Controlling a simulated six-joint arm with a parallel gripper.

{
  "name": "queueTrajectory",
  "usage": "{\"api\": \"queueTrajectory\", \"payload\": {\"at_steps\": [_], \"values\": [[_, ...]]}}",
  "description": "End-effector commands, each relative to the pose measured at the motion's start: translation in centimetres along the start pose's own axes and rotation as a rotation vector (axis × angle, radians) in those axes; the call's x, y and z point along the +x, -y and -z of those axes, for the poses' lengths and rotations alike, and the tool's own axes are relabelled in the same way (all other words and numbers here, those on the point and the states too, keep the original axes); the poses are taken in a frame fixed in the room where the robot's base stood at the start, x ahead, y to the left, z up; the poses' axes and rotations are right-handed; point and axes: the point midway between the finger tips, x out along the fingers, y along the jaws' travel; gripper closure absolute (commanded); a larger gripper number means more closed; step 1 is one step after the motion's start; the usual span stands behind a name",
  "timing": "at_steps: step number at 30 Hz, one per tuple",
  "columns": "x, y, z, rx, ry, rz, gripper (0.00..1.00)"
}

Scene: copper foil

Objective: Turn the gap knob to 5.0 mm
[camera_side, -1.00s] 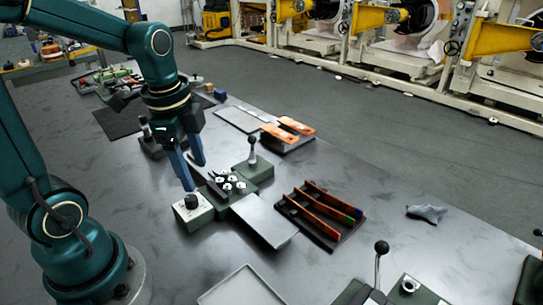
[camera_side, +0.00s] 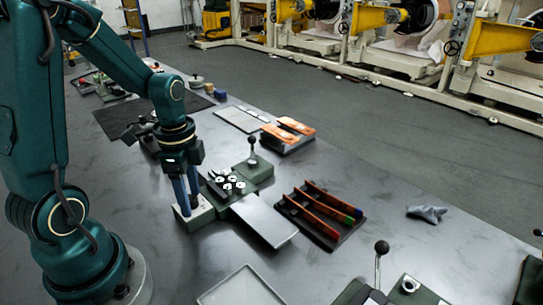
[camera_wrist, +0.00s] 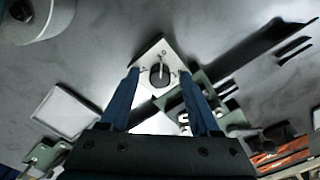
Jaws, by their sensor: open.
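The gap knob (camera_wrist: 159,74) is a dark round knob with a light pointer line, on a pale square dial plate (camera_wrist: 158,52) with small marks. The plate tops a small box (camera_side: 196,215) in the side view, where my fingers hide the knob. My gripper (camera_side: 188,210) points down over that box. In the wrist view its two blue fingers (camera_wrist: 160,92) are spread, one on each side of the knob, with visible room between. I cannot tell how far down the fingers reach beside the knob. The dial's numbers are too small to read.
A roller unit (camera_side: 227,184) with white discs and a lever block (camera_side: 253,167) stand just right of the box. A flat plate (camera_side: 264,221) and a slotted rack (camera_side: 322,214) lie further right. A tray (camera_side: 240,288) is in front. Bare table lies between.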

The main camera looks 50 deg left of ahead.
Motion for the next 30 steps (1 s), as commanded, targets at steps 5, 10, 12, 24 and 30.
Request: {"api": "queueTrajectory", "payload": {"at_steps": [5,10,12,24,30], "values": [[-0.02,0.0,0.0,0.0,0.0,0.0,0.56],[-0.03,-0.01,0.0,0.0,0.0,0.0,1.0],[-0.04,-0.01,0.0,0.0,0.0,0.0,1.0],[-0.06,-0.01,0.01,-0.112,0.0,0.0,1.0],[-0.07,-0.01,0.0,-0.271,0.0,0.0,1.0]]}}
